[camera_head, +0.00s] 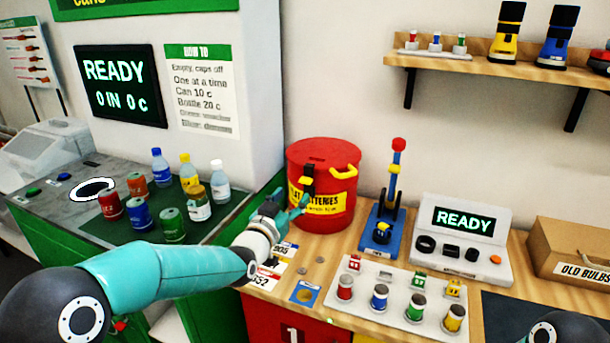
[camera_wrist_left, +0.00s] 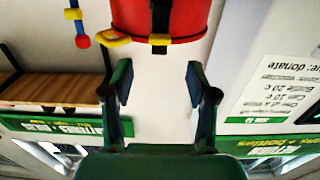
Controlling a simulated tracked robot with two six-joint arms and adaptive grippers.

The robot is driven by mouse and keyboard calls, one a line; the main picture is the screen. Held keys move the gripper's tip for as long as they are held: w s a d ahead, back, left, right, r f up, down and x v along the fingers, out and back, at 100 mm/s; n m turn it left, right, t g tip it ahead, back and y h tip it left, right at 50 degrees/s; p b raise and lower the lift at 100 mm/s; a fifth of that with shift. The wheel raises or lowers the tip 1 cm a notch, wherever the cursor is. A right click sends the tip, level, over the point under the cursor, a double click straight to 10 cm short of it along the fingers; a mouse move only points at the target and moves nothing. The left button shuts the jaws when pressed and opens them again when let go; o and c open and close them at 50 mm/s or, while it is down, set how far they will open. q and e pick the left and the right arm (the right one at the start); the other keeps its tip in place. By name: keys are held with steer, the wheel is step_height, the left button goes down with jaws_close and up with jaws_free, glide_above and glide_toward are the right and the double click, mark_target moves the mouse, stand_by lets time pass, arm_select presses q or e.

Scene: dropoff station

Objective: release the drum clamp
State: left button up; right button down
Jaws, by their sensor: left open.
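The red drum (camera_head: 322,217) stands on the wooden counter with a yellow label reading batteries. Its black clamp with a yellow part (camera_head: 306,181) is on the drum's front left. In the left wrist view the clamp (camera_wrist_left: 161,18) shows at the top, on the red drum (camera_wrist_left: 130,17). A yellow handle (camera_head: 346,169) sticks out on the drum's right. My left gripper (camera_head: 287,210) is in front of the drum, just below the clamp, and partly covers the label. Its fingers (camera_wrist_left: 160,88) are apart with nothing between them. My right gripper is out of view.
A blue press-like stand (camera_head: 383,230) stands right of the drum. A white tray (camera_head: 392,283) with several colored cylinders lies in front. Cans and bottles stand on the green mat (camera_head: 115,228) at left. A READY display unit (camera_head: 465,237) and a box (camera_head: 570,250) are at right.

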mark_target(304, 182)
arm_select(q)
steer(key=p+x, duration=0.3)
steer(key=x, duration=0.6)
steer(key=shift+w, duration=0.15)
jaws_close()
